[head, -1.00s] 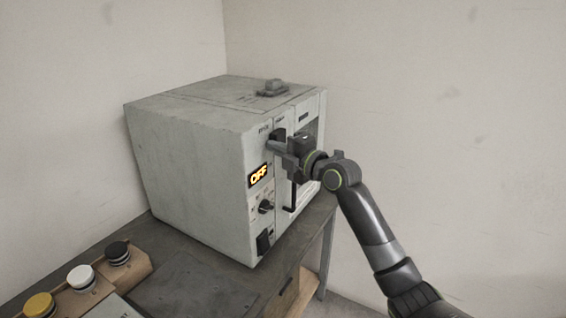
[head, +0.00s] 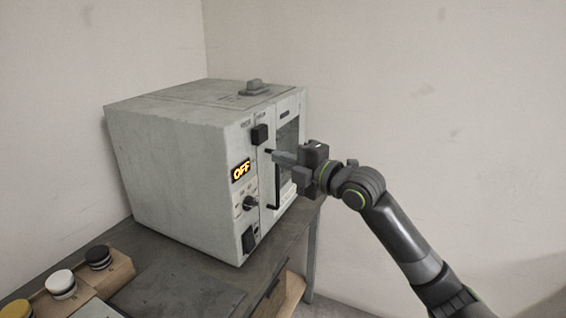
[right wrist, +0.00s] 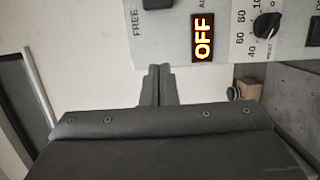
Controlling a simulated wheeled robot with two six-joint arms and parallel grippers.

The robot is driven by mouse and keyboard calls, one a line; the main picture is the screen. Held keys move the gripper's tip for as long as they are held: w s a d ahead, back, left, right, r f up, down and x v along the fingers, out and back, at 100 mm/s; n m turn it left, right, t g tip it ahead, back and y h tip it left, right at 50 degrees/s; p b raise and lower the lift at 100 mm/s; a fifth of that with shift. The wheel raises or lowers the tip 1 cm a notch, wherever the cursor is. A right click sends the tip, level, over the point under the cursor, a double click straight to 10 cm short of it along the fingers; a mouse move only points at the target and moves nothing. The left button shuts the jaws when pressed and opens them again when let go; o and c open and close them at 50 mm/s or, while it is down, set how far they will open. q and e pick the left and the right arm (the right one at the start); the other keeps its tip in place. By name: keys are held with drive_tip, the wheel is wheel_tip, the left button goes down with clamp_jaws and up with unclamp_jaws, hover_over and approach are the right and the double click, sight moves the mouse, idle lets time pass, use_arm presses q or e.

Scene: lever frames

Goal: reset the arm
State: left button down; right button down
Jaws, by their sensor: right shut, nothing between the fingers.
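My right arm comes in from the lower right in the head view. Its gripper (head: 272,154) is shut and empty, in front of the grey machine's front face. It stands beside a small black block (head: 260,134) near the top of the panel, apart from it as far as I can tell. In the right wrist view the closed fingers (right wrist: 158,86) point at the panel, just below the black block (right wrist: 158,4). The grey machine (head: 165,140) has a lit display (head: 241,170) reading OFF. My left gripper is not in view.
The machine stands on a dark table (head: 180,285). Its front has a dial (head: 249,203), a dark vertical handle (head: 275,195) and a black switch (head: 249,240). White, black and yellow knobs stand on a wooden block (head: 122,270) at lower left. The right side is open.

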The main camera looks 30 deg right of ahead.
idle(0.5)
drive_tip(key=w+d+f+m+g+h, duration=0.1)
drive_tip(key=d+f+m+h, duration=0.3)
drive_tip(key=f, duration=0.9)
drive_tip(key=w+d+f+m+g+h, duration=0.15)
drive_tip(key=d+f+m, duration=0.45)
drive_tip(key=f, duration=0.6)
drive_tip(key=s+d+f+m+g+h, duration=0.1)
drive_tip(key=s+d+f+m+g, duration=0.3)
drive_tip(key=f, duration=0.8)
drive_tip(key=s+a+f+m+h, duration=0.15)
drive_tip(key=s+f, duration=0.35)
drive_tip(key=f, duration=0.6)
drive_tip(key=s+a+f+m+g, duration=0.1)
drive_tip(key=s+f+m+g, duration=0.3)
drive_tip(key=s+f, duration=1.4)
drive_tip(key=s+a+f+m+g, duration=0.1)
drive_tip(key=s+a+f, duration=0.2)
drive_tip(key=s, duration=0.6)
drive_tip(key=s+a+f+m+g, duration=0.1)
drive_tip(key=s+f, duration=0.4)
drive_tip(key=s, duration=0.5)
drive_tip(key=s+a+f+m+g, duration=0.1)
drive_tip(key=s+a+f+g, duration=0.2)
drive_tip(key=s, duration=0.7)
drive_tip(key=shift+s+a+f+m, duration=0.15)
drive_tip(key=shift+a+f+m, duration=0.25)
drive_tip(key=shift+a, duration=0.75)
